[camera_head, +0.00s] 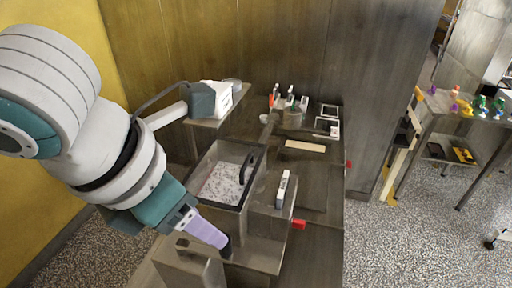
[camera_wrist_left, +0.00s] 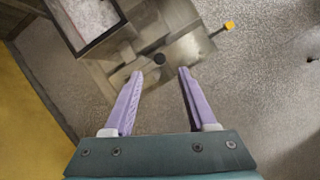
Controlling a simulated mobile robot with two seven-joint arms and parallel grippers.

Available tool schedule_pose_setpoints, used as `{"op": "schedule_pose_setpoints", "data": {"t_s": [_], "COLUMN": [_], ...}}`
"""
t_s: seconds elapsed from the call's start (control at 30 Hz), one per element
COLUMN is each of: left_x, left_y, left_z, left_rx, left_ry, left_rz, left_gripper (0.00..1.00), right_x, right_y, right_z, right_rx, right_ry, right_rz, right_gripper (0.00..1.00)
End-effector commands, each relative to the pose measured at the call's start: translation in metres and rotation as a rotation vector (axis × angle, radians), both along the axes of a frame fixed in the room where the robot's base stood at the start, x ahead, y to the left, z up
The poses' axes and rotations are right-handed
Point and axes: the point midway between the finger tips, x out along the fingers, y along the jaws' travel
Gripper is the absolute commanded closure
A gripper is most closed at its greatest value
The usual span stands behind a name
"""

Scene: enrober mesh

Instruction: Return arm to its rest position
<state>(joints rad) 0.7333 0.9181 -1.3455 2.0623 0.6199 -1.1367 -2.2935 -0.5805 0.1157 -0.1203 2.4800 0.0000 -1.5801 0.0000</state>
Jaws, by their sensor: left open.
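My left arm (camera_head: 100,150) reaches in from the left in the head view, angled down to the right. My left gripper (camera_head: 222,243) has pale purple fingers and points down over the lower part of the steel machine. In the left wrist view the gripper (camera_wrist_left: 161,73) is open, with nothing between its fingers. My right arm and gripper are not in view.
A steel tank (camera_head: 222,184) with speckled pale contents and a black handle (camera_head: 247,168) stands close beyond the gripper. A white-labelled box (camera_head: 283,189) stands to its right. A side table (camera_head: 470,117) with coloured items is at far right. Speckled floor (camera_head: 410,240) lies open at right.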

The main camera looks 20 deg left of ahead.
Motion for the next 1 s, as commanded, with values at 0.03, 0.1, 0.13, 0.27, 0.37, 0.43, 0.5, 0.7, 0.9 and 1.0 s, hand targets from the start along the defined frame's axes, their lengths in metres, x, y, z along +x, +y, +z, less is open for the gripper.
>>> {"op": "schedule_pose_setpoints", "data": {"t_s": [0.03, 0.1, 0.13, 0.27, 0.37, 0.43, 0.5, 0.7, 0.9, 1.0], "left_x": [-0.001, -0.003, -0.003, -0.004, -0.004, -0.004, -0.004, -0.007, -0.028, -0.037], "left_y": [0.001, 0.001, 0.001, 0.002, 0.002, 0.001, 0.001, -0.009, -0.074, -0.097], "left_z": [0.003, 0.006, 0.007, 0.009, 0.009, 0.009, 0.009, 0.010, 0.030, 0.048], "left_rx": [0.000, 0.000, 0.001, 0.001, 0.001, 0.000, 0.000, -0.037, -0.361, -0.596], "left_ry": [-0.002, -0.001, 0.000, 0.001, 0.001, 0.001, 0.000, 0.006, 0.095, 0.197], "left_rz": [-0.001, -0.001, -0.001, 0.000, 0.000, 0.000, -0.001, 0.037, 0.460, 0.868], "left_gripper": [0.43, 0.43, 0.43, 0.43, 0.43, 0.43, 0.43, 0.43, 0.43, 0.43], "right_x": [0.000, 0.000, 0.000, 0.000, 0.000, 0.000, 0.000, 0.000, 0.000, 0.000], "right_y": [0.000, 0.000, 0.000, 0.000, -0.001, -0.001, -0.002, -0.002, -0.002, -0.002], "right_z": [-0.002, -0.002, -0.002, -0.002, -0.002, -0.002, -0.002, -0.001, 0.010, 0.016], "right_rx": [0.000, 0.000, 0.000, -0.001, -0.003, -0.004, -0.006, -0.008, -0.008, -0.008], "right_ry": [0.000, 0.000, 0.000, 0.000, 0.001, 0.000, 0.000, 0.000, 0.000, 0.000], "right_rz": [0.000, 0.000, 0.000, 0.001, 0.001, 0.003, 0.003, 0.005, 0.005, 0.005], "right_gripper": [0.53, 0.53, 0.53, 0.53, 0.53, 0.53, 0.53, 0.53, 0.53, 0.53]}}
